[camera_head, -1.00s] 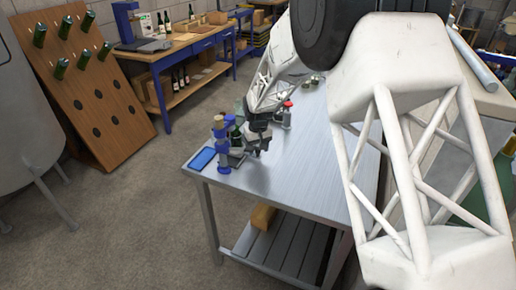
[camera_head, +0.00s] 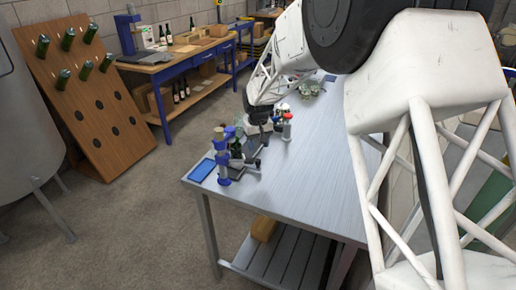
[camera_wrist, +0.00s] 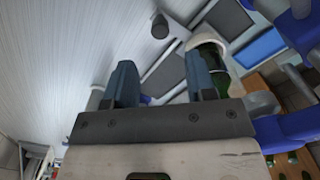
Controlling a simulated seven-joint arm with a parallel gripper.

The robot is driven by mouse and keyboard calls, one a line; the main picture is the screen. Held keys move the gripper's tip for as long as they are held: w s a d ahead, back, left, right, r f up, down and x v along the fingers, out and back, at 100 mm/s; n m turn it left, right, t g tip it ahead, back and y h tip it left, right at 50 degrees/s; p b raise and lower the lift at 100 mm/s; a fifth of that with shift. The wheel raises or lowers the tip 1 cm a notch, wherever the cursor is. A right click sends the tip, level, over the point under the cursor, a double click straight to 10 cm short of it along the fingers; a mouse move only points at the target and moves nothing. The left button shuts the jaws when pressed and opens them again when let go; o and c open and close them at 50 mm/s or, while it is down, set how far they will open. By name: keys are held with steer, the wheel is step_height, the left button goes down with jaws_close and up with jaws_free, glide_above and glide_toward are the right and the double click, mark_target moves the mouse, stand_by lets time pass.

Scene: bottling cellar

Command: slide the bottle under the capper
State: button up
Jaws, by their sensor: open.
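The capper (camera_head: 222,157) stands near the left end of the metal table, with blue parts on a grey post. Its blue parts also show at the right of the wrist view (camera_wrist: 298,124). A dark green bottle (camera_head: 236,149) stands close beside the capper, partly hidden. In the wrist view, green glass (camera_wrist: 221,83) shows just right of the right finger, mostly covered.
A blue pad (camera_head: 202,170) lies at the table's left corner; it also shows in the wrist view (camera_wrist: 258,46). A red-topped device (camera_head: 287,127) stands behind my gripper. Greenish items (camera_head: 311,88) sit farther back. The table's (camera_head: 300,190) front and right are bare.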

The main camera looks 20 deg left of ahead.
mark_target(259, 160)
stand_by(0.4)
steer(key=m, duration=0.3)
steer(key=shift+w+d+f+m+g, duration=0.15)
steer(key=shift+w+d+m+g, duration=0.05)
steer(key=shift+d+m+g, duration=0.15)
steer(key=m+y, duration=0.1)
steer(key=m, duration=0.3)
steer(key=w+d+m+g+y, duration=0.1)
steer(key=m, duration=0.4)
steer(key=w+m+g+y, duration=0.1)
steer(key=m, duration=0.4)
steer(key=shift+d+g, duration=0.25)
steer(key=shift+d, duration=0.1)
steer(key=shift+x, duration=3.9)
jaws_close()
